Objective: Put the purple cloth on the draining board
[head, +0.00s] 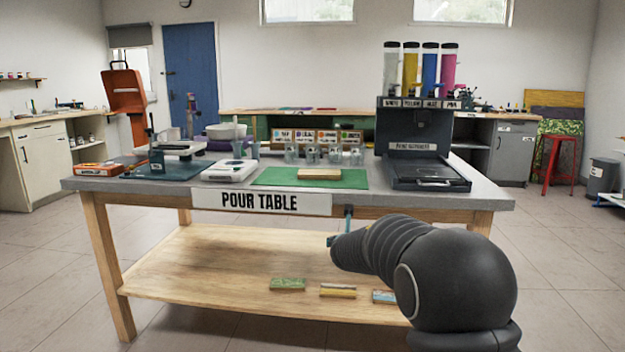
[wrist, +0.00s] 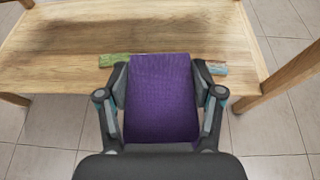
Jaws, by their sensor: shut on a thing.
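The purple cloth (wrist: 160,98) fills the middle of the wrist view, between the two fingers of my gripper (wrist: 160,75). My gripper is shut on it. The cloth looks flat and roughly rectangular, and it hides part of the lower shelf behind it. In the head view my dark arm reaches out in front of the table, with the cloth hidden from that camera. I cannot make out a draining board for certain in either view.
The pour table (head: 485,190) stands ahead, with a green mat (head: 265,178), cups (head: 312,155) and a dark dispenser (head: 418,130) on top. Its lower wooden shelf (head: 190,268) holds several small coloured blocks (head: 287,284). Tiled floor is open at both sides.

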